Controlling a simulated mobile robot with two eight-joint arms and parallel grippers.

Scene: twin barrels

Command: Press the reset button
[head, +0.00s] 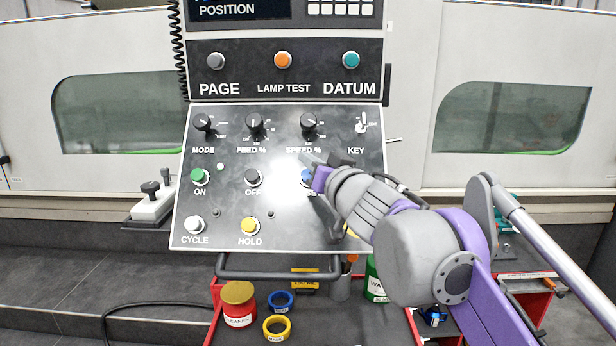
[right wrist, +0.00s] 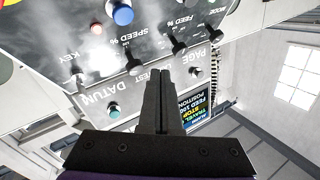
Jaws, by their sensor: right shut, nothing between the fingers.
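The reset button is a round blue button (head: 307,176) in the middle row of the sloped control panel (head: 225,222). My right arm partly covers it and its label in the head view. In the right wrist view the blue button (right wrist: 122,14) shows at the top, on the upside-down panel. My right gripper (head: 310,159) is in front of the panel, its fingertips close to the blue button. In the right wrist view the right gripper (right wrist: 166,75) is shut and empty, its tips apart from the blue button in the picture. My left gripper is not in view.
An off button (head: 252,177) and a green on button (head: 198,176) sit left of the blue one. The speed knob (head: 309,122) is just above. A handrail (head: 275,273) runs below the panel, over a red tool cart with cans and tape rolls.

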